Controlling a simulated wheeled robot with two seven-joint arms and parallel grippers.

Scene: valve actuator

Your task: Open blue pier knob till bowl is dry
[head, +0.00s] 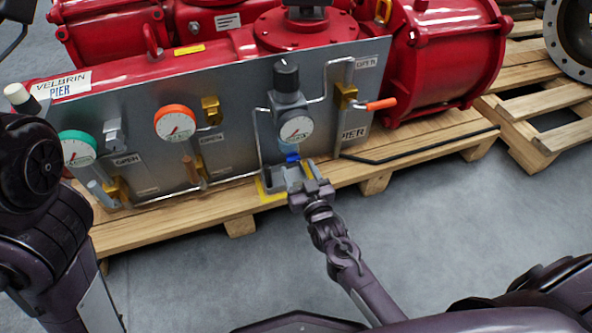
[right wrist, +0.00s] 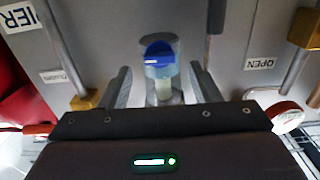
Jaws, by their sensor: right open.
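The blue knob (head: 293,158) sits under the right-hand gauge (head: 296,130) on the grey panel, near the "PIER" label. In the right wrist view the knob (right wrist: 160,52) shows with a white mark, beside a clear bowl (right wrist: 161,72). A pale patch shows in the clear part; I cannot tell a liquid level. My right gripper (head: 299,174) is open just in front of and below the knob. In the right wrist view its fingers stand either side of the knob's line, apart from it. My left arm shows at the left; its gripper is out of view.
A grey tray (head: 274,184) lies below the knob on the wooden pallet (head: 240,212). An orange lever (head: 381,104) and brass valve (head: 345,96) are to the right. Green (head: 78,148) and orange-rimmed (head: 175,123) gauges are left. The floor in front is clear.

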